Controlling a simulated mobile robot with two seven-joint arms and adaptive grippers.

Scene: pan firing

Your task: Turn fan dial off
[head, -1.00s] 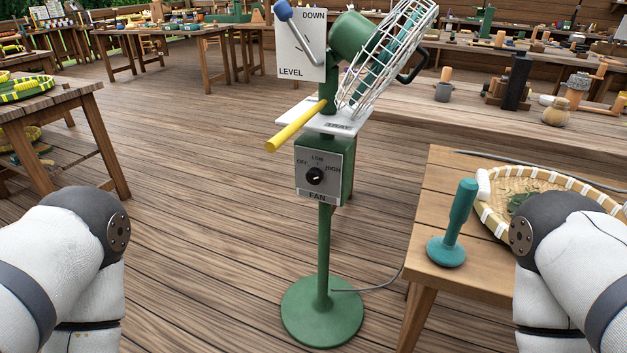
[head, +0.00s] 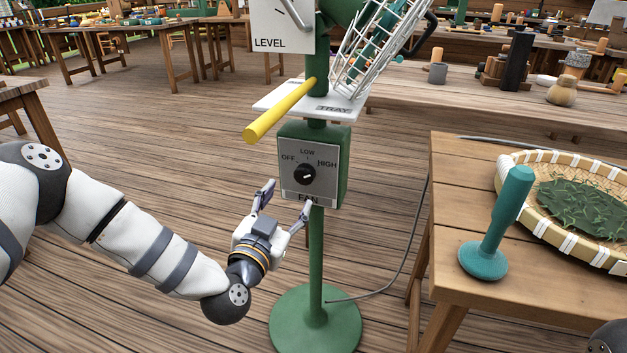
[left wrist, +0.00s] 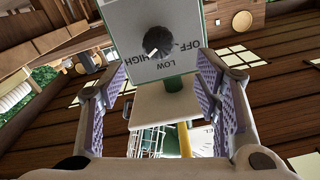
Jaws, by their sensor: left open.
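The fan's control box (head: 343,170) is green with a grey front panel marked OFF, LOW and HIGH. Its round black dial (head: 304,174) has a white mark that appears to point toward HIGH. The dial also shows upside down in the left wrist view (left wrist: 157,41), with its mark on the HIGH side. My left gripper (head: 285,198) is open and empty, just below and in front of the panel, apart from the dial. In the left wrist view its two fingers (left wrist: 160,75) are spread, with the dial beyond them. My right gripper is out of view.
A yellow handle (head: 280,110) sticks out above the box, beside the white tray plate (head: 345,103). A wooden table (head: 455,190) on the right bears a teal tool (head: 500,220) and a woven basket (head: 510,190). Open floor lies left of the stand.

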